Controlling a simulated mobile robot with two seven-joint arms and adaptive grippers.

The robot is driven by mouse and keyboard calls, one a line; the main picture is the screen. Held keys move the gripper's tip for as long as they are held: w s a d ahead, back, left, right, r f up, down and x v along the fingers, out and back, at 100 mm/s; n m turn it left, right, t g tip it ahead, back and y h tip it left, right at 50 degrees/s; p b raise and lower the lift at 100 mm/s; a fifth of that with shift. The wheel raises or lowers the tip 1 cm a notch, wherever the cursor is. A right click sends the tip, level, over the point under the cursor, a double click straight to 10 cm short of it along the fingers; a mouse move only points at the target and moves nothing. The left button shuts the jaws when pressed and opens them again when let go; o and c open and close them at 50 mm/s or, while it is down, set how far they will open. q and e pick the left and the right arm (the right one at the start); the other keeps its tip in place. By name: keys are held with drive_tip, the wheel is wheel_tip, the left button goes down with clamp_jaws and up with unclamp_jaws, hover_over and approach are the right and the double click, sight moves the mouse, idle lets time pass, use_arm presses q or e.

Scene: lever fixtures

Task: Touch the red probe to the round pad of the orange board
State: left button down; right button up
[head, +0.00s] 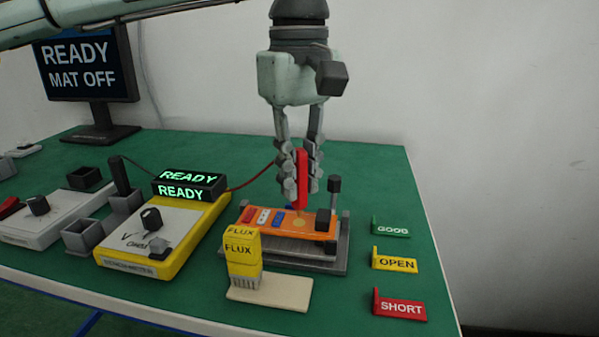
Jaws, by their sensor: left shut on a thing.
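My left gripper (301,165) hangs from above and is shut on the red probe (302,180). The probe is upright, with its tip down at the orange board (311,228). I cannot tell whether the tip touches the board or is just above it. The orange board sits in a dark grey fixture (295,260) and carries several small coloured parts. A red wire (252,180) runs from the probe side to the meter. My right gripper is not in view.
The yellow multimeter (165,240) with a display (190,186) reading READY stands left of the board. A yellow FLUX block (243,255) on a beige base stands in front. GOOD (391,229), OPEN (395,262) and SHORT (400,307) tags line the right. A monitor (85,65) reads READY, MAT OFF.

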sight(300, 149)
use_arm(q)
drive_tip(key=shift+f+b, duration=0.35)
drive_tip(key=shift+f, duration=0.3)
idle(1.5)
drive_tip(key=shift+r, duration=0.1)
drive_tip(key=shift+r+p, duration=2.75)
drive_tip(key=shift+r, duration=0.75)
